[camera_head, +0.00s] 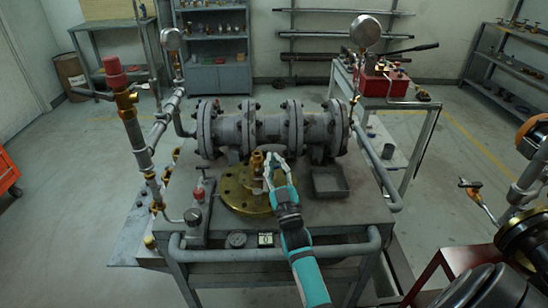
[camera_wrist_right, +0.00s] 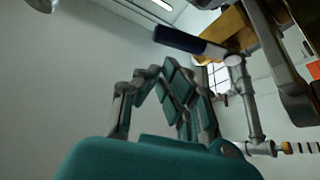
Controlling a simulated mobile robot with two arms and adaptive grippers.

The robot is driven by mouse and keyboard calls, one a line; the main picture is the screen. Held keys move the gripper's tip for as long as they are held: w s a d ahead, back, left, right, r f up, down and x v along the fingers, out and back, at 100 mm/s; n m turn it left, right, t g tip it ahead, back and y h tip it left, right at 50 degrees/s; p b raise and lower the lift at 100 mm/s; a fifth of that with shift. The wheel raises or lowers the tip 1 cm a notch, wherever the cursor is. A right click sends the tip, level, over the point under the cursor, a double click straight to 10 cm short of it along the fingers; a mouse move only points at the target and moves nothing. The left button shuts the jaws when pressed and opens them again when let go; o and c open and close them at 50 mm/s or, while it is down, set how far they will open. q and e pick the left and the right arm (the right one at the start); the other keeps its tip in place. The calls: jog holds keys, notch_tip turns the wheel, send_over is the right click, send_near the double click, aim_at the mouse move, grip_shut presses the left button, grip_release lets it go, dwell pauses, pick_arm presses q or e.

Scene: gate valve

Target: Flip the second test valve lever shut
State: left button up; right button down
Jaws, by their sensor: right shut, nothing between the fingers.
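My right gripper (camera_head: 276,162) is shut and empty, just right of a brass stem (camera_head: 257,162) on a round brass flange (camera_head: 240,195). I cannot tell whether it touches the stem. Brass fittings sit on the left pipe stand: one near the red cap (camera_head: 115,75), others lower down (camera_head: 152,180). Which of these is the second test valve, and how its lever lies, I cannot tell. In the right wrist view the gripper's fingers are near a dark blue bar (camera_wrist_right: 180,40) beside a brass-coloured body (camera_wrist_right: 231,26). My left gripper is not in view.
A grey flanged pipe body (camera_head: 270,130) lies across the bench behind the gripper. A gauge (camera_head: 365,31) stands by a red pump (camera_head: 385,83) behind. Brass and steel pipework (camera_head: 520,190) fills the right edge.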

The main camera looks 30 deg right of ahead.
jog(key=shift+s+d+f, duration=0.15)
jog(key=shift+d+f, duration=0.1)
jog(key=shift+f, duration=0.45)
jog(key=shift+s+r, duration=0.15)
jog(key=shift+s, duration=0.1)
jog(key=shift+s+d+f+m+h+b, duration=0.15)
jog(key=shift+d+f+m+h+b, duration=0.1)
jog(key=shift+f+m+h+b, duration=0.55)
jog(key=shift+s+d+f+m+b, duration=0.1)
jog(key=shift+d+f+m+b, duration=0.15)
jog(key=shift+b, duration=0.2)
jog(key=shift+a+r, duration=0.1)
jog(key=shift+r, duration=0.05)
pick_arm(q)
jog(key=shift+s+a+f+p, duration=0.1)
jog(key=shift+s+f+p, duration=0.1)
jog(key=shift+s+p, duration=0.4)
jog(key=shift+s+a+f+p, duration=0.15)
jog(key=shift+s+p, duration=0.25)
jog(key=shift+p, duration=0.35)
pick_arm(e)
jog(key=s+a+f, duration=0.1)
jog(key=s+a, duration=0.3)
jog(key=s, duration=0.4)
jog(key=shift+a, duration=0.15)
